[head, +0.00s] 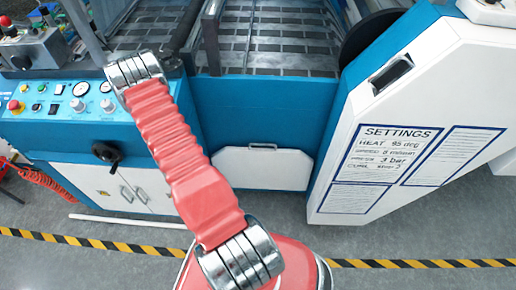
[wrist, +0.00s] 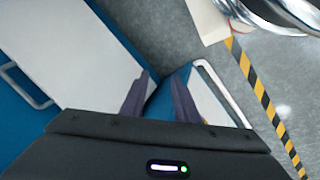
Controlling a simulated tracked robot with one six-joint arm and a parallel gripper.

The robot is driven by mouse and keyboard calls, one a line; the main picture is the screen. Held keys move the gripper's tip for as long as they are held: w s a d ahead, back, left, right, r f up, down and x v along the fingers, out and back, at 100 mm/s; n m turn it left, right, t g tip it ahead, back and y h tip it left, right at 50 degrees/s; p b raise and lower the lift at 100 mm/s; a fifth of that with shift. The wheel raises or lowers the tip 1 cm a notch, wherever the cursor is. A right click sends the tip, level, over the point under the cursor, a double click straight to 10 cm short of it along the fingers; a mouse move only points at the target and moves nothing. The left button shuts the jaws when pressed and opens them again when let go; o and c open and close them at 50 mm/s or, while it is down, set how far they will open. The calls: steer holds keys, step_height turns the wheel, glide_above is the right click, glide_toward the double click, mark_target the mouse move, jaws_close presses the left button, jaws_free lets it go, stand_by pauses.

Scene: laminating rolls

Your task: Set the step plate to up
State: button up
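The step plate (head: 240,170) is a pale panel low on the blue front of the machine, with a small handle at its top edge in the head view. It appears to lie close to the blue front; its exact tilt is hard to tell. My gripper (wrist: 160,85) shows in the wrist view as two dark fingers with a gap between them, open and with nothing seen held. A pale panel with a light bar handle (wrist: 222,92) lies just right of the fingers; I cannot tell surely whether it is the step plate.
A control console (head: 75,100) with gauges and a black knob (head: 106,153) stands at left. A white side housing with a settings sheet (head: 385,160) stands at right. Grey floor with yellow-black tape (head: 420,263) lies in front. A white rod (head: 120,221) lies on the floor.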

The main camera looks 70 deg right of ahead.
steer(key=s+d+n+g+h, duration=0.2)
steer(key=s+d+h, duration=0.3)
steer(key=s+d, duration=0.25)
steer(key=d+r+n+h, duration=0.4)
steer(key=d+r+h, duration=0.1)
steer(key=r, duration=0.4)
steer(key=shift+d+g, duration=0.3)
steer(key=shift+d, duration=0.2)
steer(key=x, duration=1.3)
steer(key=shift+d, duration=0.45)
steer(key=shift+r, duration=0.1)
steer(key=shift+c, duration=0.7)
steer(key=shift+s, duration=0.1)
jaws_close()
